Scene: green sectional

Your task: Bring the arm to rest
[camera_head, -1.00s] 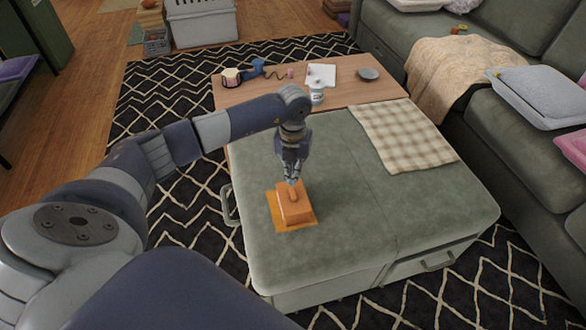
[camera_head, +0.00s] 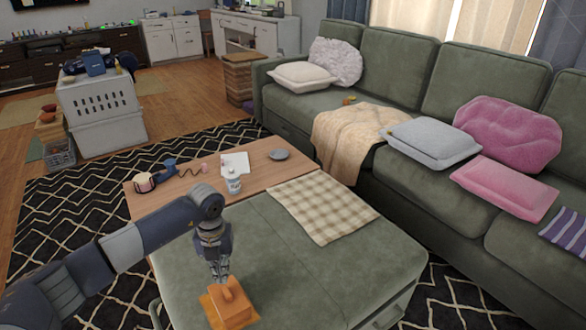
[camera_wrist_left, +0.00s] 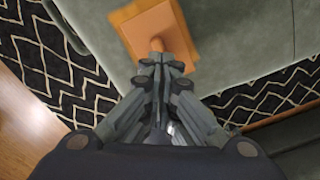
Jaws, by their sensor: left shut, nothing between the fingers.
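My left arm comes in from the left in the head view. Its left gripper (camera_head: 219,277) points down over the green ottoman (camera_head: 290,265), with its fingers shut and nothing between them. The fingertips are right at the small knob of an orange block (camera_head: 234,308); whether they touch it I cannot tell. The block sits on a flat orange sheet (camera_head: 209,308) on the ottoman. In the left wrist view the closed fingers (camera_wrist_left: 160,62) end near the knob of the orange block (camera_wrist_left: 148,30). My right gripper is not in view.
Behind the ottoman is a wooden table top (camera_head: 190,188) with a white jar (camera_head: 233,186), a grey dish (camera_head: 279,154) and small items. A checkered cloth (camera_head: 322,207) lies on the ottoman. A green sofa (camera_head: 400,185) with cushions runs along the right. Patterned rug (camera_head: 70,225) lies at left.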

